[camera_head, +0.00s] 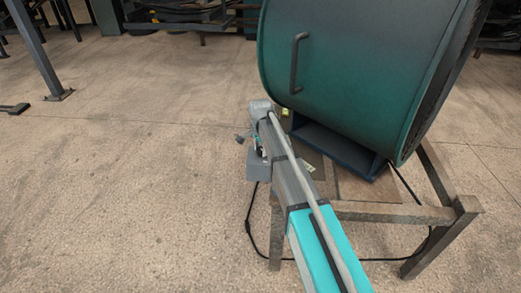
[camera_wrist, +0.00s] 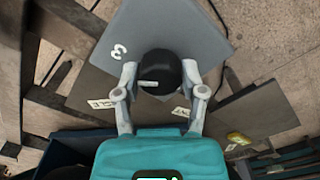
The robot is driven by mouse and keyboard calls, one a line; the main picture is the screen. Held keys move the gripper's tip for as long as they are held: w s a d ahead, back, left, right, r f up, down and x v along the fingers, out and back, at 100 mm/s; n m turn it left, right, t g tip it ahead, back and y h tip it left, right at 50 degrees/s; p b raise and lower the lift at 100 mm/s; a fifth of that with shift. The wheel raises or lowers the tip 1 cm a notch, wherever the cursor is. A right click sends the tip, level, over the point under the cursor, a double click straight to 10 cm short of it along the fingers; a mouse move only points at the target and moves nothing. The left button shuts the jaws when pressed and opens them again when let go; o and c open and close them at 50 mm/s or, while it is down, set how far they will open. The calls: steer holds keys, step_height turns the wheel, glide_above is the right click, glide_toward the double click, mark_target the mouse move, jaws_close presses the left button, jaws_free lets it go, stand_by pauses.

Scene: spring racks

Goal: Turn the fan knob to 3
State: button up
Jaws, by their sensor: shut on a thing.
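The fan knob (camera_wrist: 159,72) is round and black with a short pale mark on its left part, seen in the wrist view. It stands on a grey panel (camera_wrist: 200,28). My gripper (camera_wrist: 159,78) has one finger on each side of the knob and is shut on it. A white "3" (camera_wrist: 119,51) is printed on the panel to the upper left of the knob. Two white labels sit below, one at lower left (camera_wrist: 102,103) and one at lower right (camera_wrist: 181,113). In the head view the big green fan (camera_head: 350,75) stands above my arm, and the knob is hidden.
The fan rests on a stand with metal legs (camera_head: 440,236). A black cable (camera_head: 248,225) runs over the floor by it. A small yellow-green item (camera_wrist: 238,138) shows at lower right in the wrist view.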

steer(key=shift+m, duration=0.6)
steer(key=o, duration=1.2)
steer(key=shift+c, duration=0.2)
steer(key=shift+n, duration=0.3)
